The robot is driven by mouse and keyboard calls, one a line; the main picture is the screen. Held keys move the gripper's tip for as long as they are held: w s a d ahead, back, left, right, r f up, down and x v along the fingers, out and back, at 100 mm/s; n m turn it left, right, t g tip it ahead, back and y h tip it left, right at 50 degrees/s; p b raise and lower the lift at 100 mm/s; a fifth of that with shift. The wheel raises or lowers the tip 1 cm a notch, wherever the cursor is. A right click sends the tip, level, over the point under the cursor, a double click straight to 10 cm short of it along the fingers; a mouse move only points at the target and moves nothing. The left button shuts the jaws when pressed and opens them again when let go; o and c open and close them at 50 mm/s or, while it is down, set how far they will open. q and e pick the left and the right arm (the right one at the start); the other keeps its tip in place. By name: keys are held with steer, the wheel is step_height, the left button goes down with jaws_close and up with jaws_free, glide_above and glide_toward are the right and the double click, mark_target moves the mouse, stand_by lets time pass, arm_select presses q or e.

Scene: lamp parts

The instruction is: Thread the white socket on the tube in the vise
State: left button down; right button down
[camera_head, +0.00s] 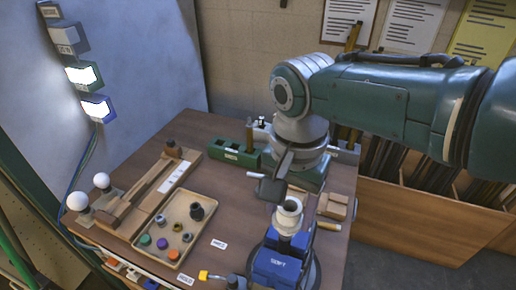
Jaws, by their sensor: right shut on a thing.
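The white socket (289,217) is directly above the blue vise (278,264) near the front edge of the table. My right gripper (284,200) comes down from the right and is shut on the socket's upper part. The tube in the vise is mostly hidden under the socket. I cannot tell whether the socket touches the tube or is threaded on it. My left gripper is not in view.
A tan tray (165,257) with several small colored parts is left of the vise. A wooden fixture (135,205) and white bulbs (77,201) are farther left. A green block (233,156) is at the back. Wooden blocks (333,205) lie right of the gripper.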

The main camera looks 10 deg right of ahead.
steer(key=m, duration=0.3)
steer(key=shift+s+d+f+m+p, duration=0.1)
steer(key=shift+s+m+p, duration=0.1)
steer(key=shift+m+p, duration=0.1)
steer(key=m, duration=0.2)
steer(key=shift+m, duration=0.3)
steer(key=shift+f, duration=0.1)
steer(key=m, duration=0.7)
steer(key=shift+w, duration=0.1)
